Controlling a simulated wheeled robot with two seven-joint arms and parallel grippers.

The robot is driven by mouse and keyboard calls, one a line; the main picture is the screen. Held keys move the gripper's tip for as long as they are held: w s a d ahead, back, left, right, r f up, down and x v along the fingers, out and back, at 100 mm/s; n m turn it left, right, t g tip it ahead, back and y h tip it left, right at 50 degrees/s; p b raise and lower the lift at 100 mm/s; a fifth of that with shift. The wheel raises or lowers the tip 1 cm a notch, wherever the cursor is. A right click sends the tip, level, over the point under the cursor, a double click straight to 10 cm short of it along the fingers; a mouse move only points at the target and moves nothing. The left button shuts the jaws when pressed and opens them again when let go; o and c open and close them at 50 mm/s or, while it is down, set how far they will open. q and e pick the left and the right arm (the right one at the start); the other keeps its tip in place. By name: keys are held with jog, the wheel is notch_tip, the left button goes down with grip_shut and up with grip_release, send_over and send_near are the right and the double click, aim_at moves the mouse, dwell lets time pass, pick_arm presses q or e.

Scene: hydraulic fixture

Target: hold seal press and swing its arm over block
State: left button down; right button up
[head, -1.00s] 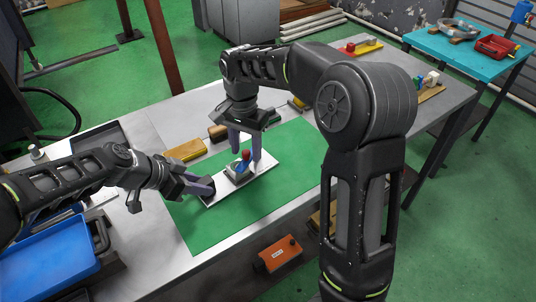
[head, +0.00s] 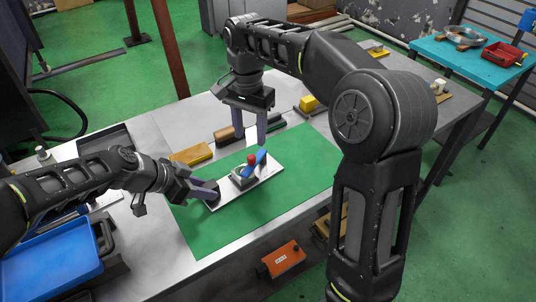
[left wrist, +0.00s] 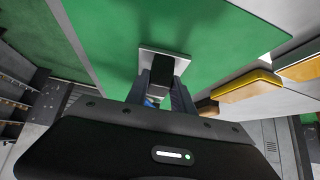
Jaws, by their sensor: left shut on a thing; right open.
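The seal press is a pale plate (head: 264,177) lying on the green mat, with a small light block (head: 240,176) near its middle. My left gripper (head: 213,192) is shut on a dark upright part at the plate's left end. In the left wrist view, the fingers (left wrist: 162,85) close around this dark part (left wrist: 168,64). My right gripper (head: 251,140) is open and empty, just behind the press.
The green mat (head: 225,235) has free room in front and to the right. A yellow block (head: 193,154), a brown block (head: 224,135) and dark pieces lie behind it. A blue tray (head: 50,255) stands at left. An orange box (head: 283,259) is below the table edge.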

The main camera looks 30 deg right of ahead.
pick_arm(q)
jog(key=c, duration=1)
grip_release()
jog(key=v, duration=1.2)
